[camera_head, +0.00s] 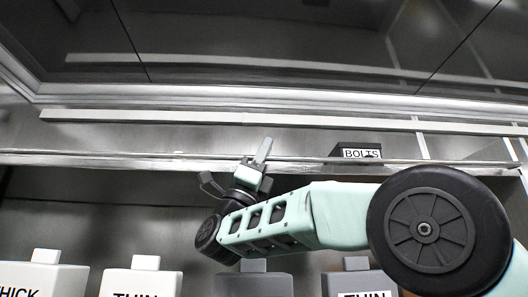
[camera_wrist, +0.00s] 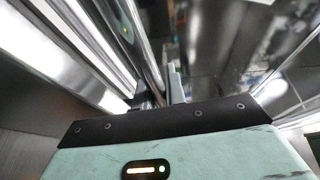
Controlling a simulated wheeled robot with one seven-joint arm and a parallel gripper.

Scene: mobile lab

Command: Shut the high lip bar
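A long pale bar (camera_head: 300,121) runs across the shelf opening in the head view, above a shiny metal shelf edge (camera_head: 120,161). I take the pale bar as the high lip bar; a gap shows between it and the shelf edge. My gripper (camera_head: 262,152) is raised at the shelf edge, below the pale bar, left of the bolts box. Its fingers point up and overlap the edge; contact cannot be told. In the wrist view, my gripper (camera_wrist: 176,85) is close to bright metal rails (camera_wrist: 140,50). Its finger gap is not clear.
A dark box labelled BOLTS (camera_head: 357,153) sits on the shelf to the right. Below stand several labelled containers, including a white one marked THIN (camera_head: 140,281) and a grey one (camera_head: 253,284). Dark glossy panels (camera_head: 270,40) fill the top.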

